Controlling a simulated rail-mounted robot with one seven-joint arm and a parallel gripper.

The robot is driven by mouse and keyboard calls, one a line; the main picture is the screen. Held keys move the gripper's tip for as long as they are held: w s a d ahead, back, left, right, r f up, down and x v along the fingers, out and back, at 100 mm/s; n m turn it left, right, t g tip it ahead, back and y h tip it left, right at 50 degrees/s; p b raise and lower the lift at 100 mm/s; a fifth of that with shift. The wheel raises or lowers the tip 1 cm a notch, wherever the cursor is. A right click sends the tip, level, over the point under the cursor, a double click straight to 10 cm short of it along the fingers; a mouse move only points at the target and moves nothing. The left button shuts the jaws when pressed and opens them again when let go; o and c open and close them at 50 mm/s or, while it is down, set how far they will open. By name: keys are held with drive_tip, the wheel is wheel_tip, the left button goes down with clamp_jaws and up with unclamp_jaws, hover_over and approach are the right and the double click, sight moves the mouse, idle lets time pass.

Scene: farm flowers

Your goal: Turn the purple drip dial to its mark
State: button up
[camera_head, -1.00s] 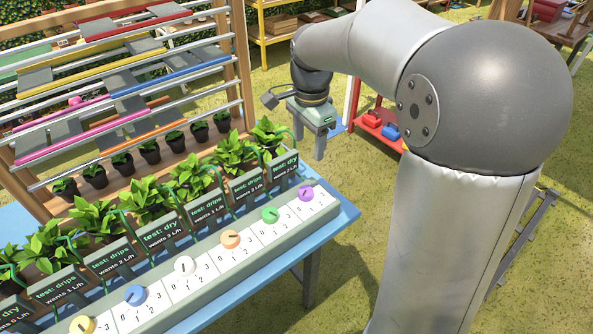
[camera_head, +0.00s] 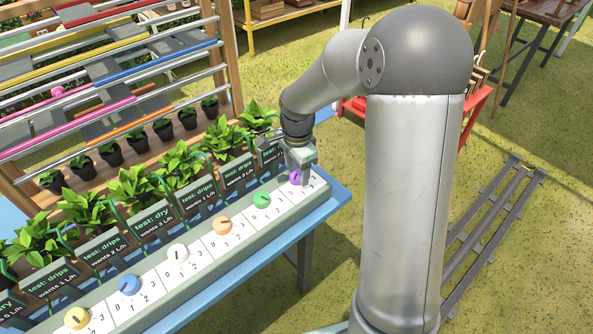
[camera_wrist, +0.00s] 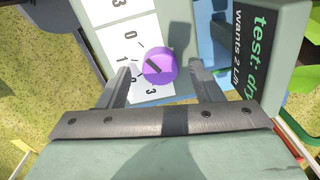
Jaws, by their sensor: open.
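The purple drip dial (camera_head: 294,176) sits at the far right end of the row of dials on the long grey panel. In the wrist view the purple dial (camera_wrist: 159,66) shows a dark pointer line across its face, on a white plate with printed numbers 0, 1 and 3; another number is partly hidden by a finger. My gripper (camera_wrist: 163,80) is open, with one finger on each side of the dial and a gap on both sides. My gripper (camera_head: 296,166) is just over the dial in the head view. Whether it touches the dial cannot be told. The sign beside it (camera_wrist: 252,45) reads "test: dry, wants 2 L/h".
Green (camera_head: 261,200), orange (camera_head: 221,225), white (camera_head: 177,254), blue (camera_head: 129,285) and yellow (camera_head: 77,318) dials line the panel to the left. Potted plants and signs stand behind them.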

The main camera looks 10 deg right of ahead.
drive_tip(key=shift+f, duration=0.7)
drive_tip(key=c, duration=1)
